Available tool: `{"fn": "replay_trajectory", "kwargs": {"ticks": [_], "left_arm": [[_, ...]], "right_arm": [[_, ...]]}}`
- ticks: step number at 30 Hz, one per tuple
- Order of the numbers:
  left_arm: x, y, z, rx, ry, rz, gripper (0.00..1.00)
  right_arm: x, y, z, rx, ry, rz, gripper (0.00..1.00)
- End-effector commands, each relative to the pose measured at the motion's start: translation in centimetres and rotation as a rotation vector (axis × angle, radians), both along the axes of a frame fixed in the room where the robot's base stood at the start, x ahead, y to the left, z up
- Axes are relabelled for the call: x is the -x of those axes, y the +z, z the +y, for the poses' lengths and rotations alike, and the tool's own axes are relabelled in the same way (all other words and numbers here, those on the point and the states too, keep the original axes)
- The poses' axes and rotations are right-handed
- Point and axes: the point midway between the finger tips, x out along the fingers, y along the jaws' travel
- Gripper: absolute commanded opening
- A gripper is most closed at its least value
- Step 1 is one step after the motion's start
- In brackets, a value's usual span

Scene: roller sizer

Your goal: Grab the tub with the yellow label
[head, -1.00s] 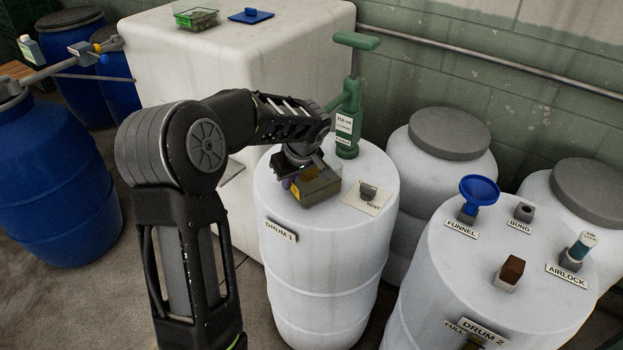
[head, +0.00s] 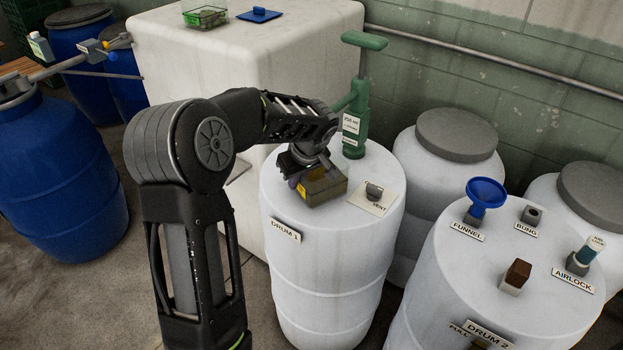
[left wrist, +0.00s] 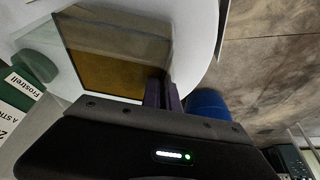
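The tub with the yellow label (head: 328,188) is a small, boxy, see-through brownish tub at the top of the white drum marked DRUM 1. Its yellow label faces the front left. My left gripper (head: 297,179) comes down over the tub's left side. In the left wrist view the two dark purple fingers (left wrist: 164,95) are close together, with the tub's side wall seemingly between them. The amber-looking tub (left wrist: 112,55) fills the area beside them. Whether its base touches the drum top is hard to tell. My right gripper is not in view.
On DRUM 1 (head: 330,245), a VENT fitting (head: 374,192) stands right of the tub and a green pump-like device (head: 356,120) behind it. DRUM 2 (head: 490,260) carries several fittings at right. A large white container (head: 230,60) stands behind.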

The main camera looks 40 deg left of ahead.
Motion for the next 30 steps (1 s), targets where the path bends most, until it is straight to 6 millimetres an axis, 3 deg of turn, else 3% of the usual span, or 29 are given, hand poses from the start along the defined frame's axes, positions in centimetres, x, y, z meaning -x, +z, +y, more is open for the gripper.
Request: {"fn": "replay_trajectory", "kwargs": {"ticks": [14, 25, 30], "left_arm": [[-0.1, 1.0, 0.1, -0.002, 0.001, -0.004, 0.0], [-0.2, 4.3, 0.0, -0.002, 0.0, -0.009, 0.0], [0.7, 4.0, -2.2, 0.0, -0.003, -0.006, 0.0]], "right_arm": [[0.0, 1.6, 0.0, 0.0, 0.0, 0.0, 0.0], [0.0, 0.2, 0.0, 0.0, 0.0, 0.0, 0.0], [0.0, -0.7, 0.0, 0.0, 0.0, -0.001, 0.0]]}}
